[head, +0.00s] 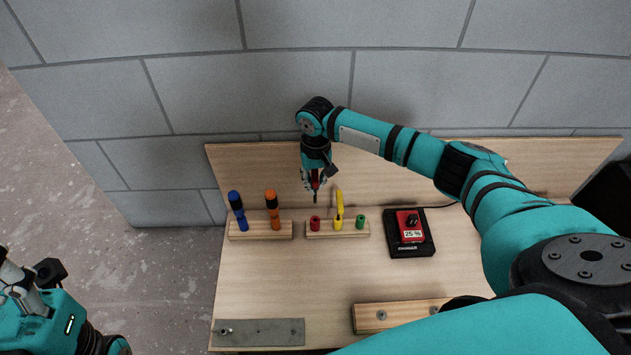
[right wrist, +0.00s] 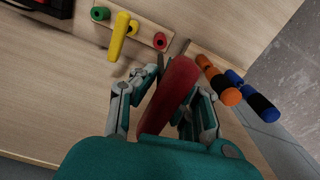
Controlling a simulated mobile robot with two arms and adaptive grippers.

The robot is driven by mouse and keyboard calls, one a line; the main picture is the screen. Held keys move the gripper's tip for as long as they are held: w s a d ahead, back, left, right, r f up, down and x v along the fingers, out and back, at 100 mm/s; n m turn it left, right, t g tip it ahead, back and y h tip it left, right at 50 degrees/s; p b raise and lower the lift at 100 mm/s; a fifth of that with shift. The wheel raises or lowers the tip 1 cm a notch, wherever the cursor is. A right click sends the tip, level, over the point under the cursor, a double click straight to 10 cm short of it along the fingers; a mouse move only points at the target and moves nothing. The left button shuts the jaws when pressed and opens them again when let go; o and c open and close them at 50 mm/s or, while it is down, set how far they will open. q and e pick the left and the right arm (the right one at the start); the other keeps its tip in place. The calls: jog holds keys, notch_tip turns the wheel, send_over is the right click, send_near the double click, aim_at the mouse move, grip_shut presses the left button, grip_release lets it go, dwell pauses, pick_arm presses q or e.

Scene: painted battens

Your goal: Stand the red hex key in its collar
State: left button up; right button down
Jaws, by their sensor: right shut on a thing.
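My right gripper (head: 314,183) is shut on the red hex key (right wrist: 169,92), whose red handle lies between the fingers (right wrist: 165,108) in the right wrist view. In the head view its dark shaft points down above the red collar (head: 315,223). The red collar also shows in the right wrist view (right wrist: 160,41), and the key's tip appears apart from it. The collar is empty and is at the left end of a wooden batten (head: 327,235). My left gripper (head: 14,284) is only partly visible at the left edge; its fingertips are hidden.
A yellow hex key (head: 340,203) stands in the yellow collar beside the red one; a green collar (head: 360,222) is empty. Blue (head: 236,206) and orange (head: 272,205) screwdrivers stand on the left batten. A black and red device (head: 409,240) lies right. The table's middle is clear.

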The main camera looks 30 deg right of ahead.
aim_at(315, 202)
jog(key=shift+r+p, duration=0.25)
jog(key=shift+p, duration=0.2)
jog(key=shift+f, duration=0.2)
jog(key=shift+f+b, duration=1.1)
jog(key=shift+f, duration=2.65)
jog(key=shift+f+p, duration=0.5)
jog(key=shift+f+b, duration=0.6)
jog(key=shift+f, duration=1.45)
jog(key=c, duration=1.4)
grip_release()
